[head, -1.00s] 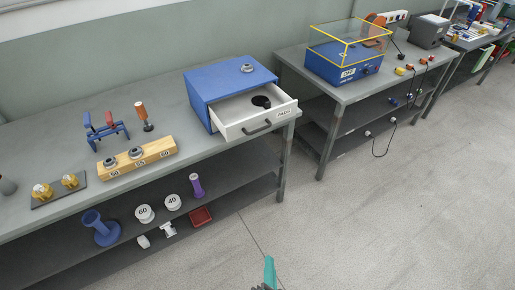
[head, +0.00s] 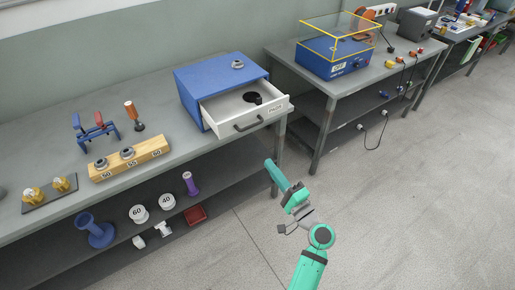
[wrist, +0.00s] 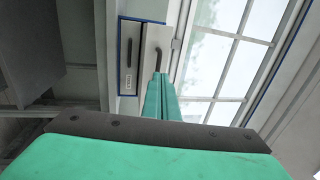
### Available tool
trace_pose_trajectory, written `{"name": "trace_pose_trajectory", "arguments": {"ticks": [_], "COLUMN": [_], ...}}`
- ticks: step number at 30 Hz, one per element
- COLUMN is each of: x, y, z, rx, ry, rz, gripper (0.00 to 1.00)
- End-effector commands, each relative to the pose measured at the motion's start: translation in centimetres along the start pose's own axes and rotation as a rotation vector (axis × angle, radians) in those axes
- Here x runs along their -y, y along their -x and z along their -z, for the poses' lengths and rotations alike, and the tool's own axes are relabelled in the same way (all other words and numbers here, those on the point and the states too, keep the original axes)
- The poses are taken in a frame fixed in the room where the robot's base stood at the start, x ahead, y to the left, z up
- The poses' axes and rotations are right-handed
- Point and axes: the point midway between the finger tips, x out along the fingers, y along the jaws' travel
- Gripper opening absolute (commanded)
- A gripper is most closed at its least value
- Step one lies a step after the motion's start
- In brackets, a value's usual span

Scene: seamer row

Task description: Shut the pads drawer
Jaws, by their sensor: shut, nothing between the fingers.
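The pads drawer (head: 276,116) stands pulled out of the blue cabinet (head: 222,75) on the bench. Its white front has a dark handle and a PADS label. A black item (head: 253,97) lies inside it. My gripper (head: 269,163) is shut and empty, in front of the bench edge and below the drawer front, apart from it.
A grey ring (head: 238,64) sits on the cabinet top. A wooden block (head: 130,159) with rings and a blue stand (head: 95,130) are left on the bench. A second bench with a blue machine (head: 335,60) stands to the right. The floor in front is clear.

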Motion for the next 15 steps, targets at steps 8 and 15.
{"name": "trace_pose_trajectory", "arguments": {"ticks": [8,15], "x": [0.0,0.0], "y": [-4.1,-8.6], "z": [-0.1,-0.1], "rx": [0.003,0.003], "ry": [0.0,0.001], "rz": [0.0,0.0], "gripper": [0.0,0.0]}}
